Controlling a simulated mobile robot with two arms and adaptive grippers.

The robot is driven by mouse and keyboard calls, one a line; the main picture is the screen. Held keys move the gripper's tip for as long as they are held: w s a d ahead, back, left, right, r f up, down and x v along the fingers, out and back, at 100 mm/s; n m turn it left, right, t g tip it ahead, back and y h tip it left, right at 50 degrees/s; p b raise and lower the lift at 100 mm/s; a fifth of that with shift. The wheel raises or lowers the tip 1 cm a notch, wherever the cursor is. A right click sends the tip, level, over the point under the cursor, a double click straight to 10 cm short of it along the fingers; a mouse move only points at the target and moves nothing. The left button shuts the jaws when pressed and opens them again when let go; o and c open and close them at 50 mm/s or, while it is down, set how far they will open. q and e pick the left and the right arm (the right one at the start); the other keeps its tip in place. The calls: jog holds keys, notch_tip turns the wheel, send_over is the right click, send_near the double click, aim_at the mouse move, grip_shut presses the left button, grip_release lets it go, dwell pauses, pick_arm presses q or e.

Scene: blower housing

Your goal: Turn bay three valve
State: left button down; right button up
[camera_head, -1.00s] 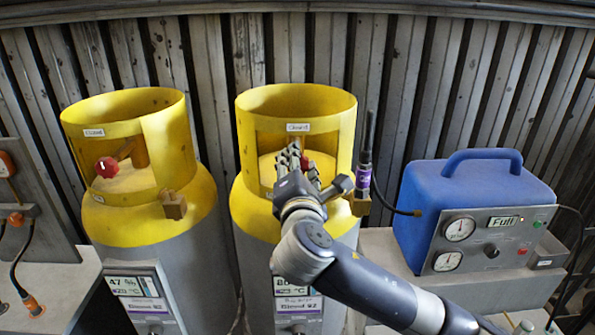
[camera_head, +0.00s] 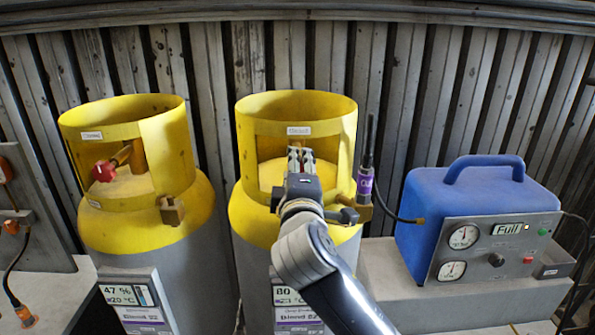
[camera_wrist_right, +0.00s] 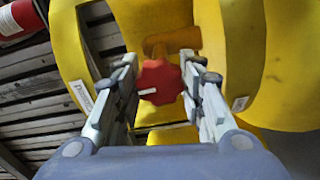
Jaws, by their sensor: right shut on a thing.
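The right-hand cylinder (camera_head: 246,213) has a yellow collar with an opening in front. Its red valve knob (camera_wrist_right: 160,82) shows in the wrist view with a white mark, on a brassy stem. My right gripper (camera_head: 300,160) reaches into that opening. In the wrist view its two fingers (camera_wrist_right: 160,90) stand either side of the knob and are shut on it. In the head view the gripper hides this knob. The left-hand cylinder (camera_head: 150,235) has its own red knob (camera_head: 104,171), with nothing at it. My left gripper is not in view.
A blue unit (camera_head: 480,200) with gauges and a "Full" display stands at the right on a grey ledge. A hose (camera_head: 392,212) with a purple-banded probe (camera_head: 365,180) is beside the right-hand cylinder. A corrugated wall (camera_head: 430,100) closes off the back.

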jog(key=shift+m, duration=0.3)
dwell(0.4)
jog(key=o, duration=1.1)
jog(key=shift+s, duration=0.1)
jog(key=s, duration=1.1)
jog(key=shift+s, duration=0.4)
